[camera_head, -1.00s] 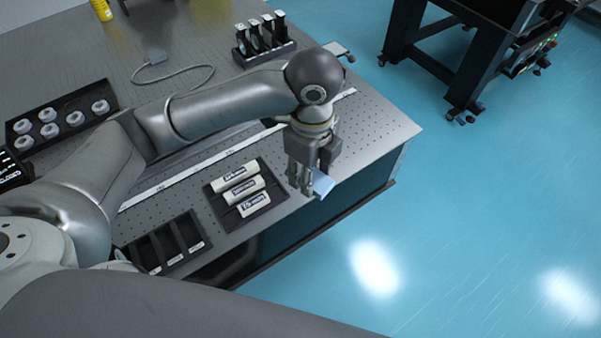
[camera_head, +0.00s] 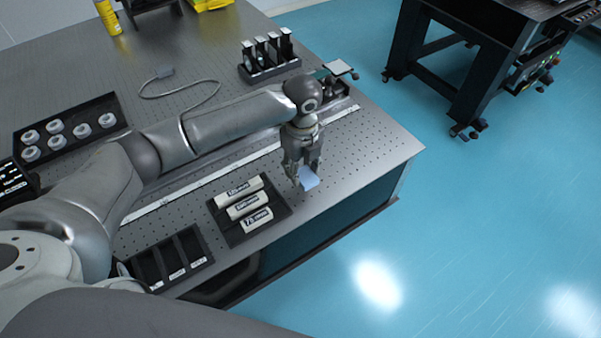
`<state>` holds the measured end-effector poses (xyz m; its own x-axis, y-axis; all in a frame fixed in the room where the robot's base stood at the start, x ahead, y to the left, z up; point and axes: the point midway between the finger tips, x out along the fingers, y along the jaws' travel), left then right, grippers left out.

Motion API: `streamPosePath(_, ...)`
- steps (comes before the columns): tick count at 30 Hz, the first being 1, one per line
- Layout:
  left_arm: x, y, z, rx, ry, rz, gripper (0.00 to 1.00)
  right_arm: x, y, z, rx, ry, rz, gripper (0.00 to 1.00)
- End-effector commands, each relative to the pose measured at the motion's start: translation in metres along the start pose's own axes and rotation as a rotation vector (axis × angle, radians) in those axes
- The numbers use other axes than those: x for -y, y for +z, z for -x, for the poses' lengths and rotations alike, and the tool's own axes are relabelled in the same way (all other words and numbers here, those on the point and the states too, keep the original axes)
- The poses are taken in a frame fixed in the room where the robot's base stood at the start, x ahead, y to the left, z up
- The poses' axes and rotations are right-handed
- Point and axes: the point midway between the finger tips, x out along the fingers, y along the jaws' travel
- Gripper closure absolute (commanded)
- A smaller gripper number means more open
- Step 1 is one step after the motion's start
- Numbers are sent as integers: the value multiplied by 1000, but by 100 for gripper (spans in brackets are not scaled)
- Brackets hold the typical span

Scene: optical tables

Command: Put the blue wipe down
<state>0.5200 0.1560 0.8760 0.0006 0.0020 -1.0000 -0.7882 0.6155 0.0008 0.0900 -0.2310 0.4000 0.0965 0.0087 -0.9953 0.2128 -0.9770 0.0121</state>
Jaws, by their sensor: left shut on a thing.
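The blue wipe (camera_head: 309,181) is a small light-blue piece at the fingertips of my left gripper (camera_head: 300,176). The gripper points down and is shut on the wipe, over the bare strip of the optical table (camera_head: 375,145) near its front edge. I cannot tell whether the wipe touches the table top. Part of the wipe is hidden by the fingers. My right gripper is not in view.
A black tray with several labelled white pieces (camera_head: 243,206) lies left of the gripper. A black slotted tray (camera_head: 168,262) is at the front edge. A holder with upright parts (camera_head: 268,58) and a tray of round parts (camera_head: 68,133) stand farther back. Table right of the gripper is clear.

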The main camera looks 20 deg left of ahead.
Motion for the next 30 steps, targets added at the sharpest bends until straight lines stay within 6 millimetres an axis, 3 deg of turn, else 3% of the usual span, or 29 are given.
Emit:
streamPosePath(7, 3, 10, -14, 0, 1, 1, 84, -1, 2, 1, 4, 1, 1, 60)
streamPosePath(14, 3, 10, -43, 0, 1, 0, 84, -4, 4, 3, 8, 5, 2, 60)
streamPosePath(25, 3, 10, -48, 0, 0, 0, 84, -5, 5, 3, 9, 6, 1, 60)
streamPosePath(26, 3, 10, -47, 0, -1, 0, 58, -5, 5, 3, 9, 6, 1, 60)
streamPosePath(30, 3, 10, -47, 1, -1, 0, 40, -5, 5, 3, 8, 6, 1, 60)
